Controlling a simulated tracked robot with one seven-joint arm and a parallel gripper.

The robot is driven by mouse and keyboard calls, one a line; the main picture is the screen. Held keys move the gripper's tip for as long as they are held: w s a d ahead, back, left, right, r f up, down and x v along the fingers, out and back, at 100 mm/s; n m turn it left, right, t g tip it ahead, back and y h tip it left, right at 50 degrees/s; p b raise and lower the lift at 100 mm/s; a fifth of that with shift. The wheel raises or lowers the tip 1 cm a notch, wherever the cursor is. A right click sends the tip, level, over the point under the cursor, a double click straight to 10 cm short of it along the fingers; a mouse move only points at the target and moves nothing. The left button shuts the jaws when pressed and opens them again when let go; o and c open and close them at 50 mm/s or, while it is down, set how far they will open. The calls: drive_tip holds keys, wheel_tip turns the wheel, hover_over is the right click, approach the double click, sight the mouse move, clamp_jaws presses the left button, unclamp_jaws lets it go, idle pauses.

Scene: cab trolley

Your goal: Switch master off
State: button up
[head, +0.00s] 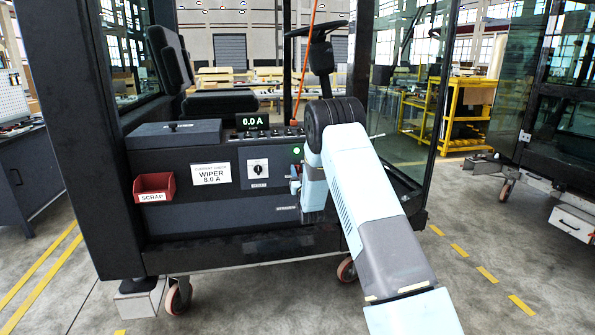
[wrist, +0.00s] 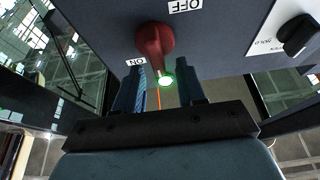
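The red master switch (wrist: 155,42) is a rotary knob on the dark panel in the wrist view. Its handle points down in the picture, towards my gripper, close to the ON label (wrist: 135,62). The OFF label (wrist: 186,6) is on the other side of the knob, up and to the right.
A green lamp (wrist: 166,82) glows between the fingers. A black knob on a white plate (wrist: 300,35) is to the right in the wrist view. The head view shows a display (head: 252,122) reading 0.0 A, a red scrap bin (head: 154,186) and a steering wheel (head: 317,28).

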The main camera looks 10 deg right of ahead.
drive_tip(key=shift+w+r, duration=0.2)
drive_tip(key=shift+w, duration=0.3)
drive_tip(key=shift+c, duration=0.4)
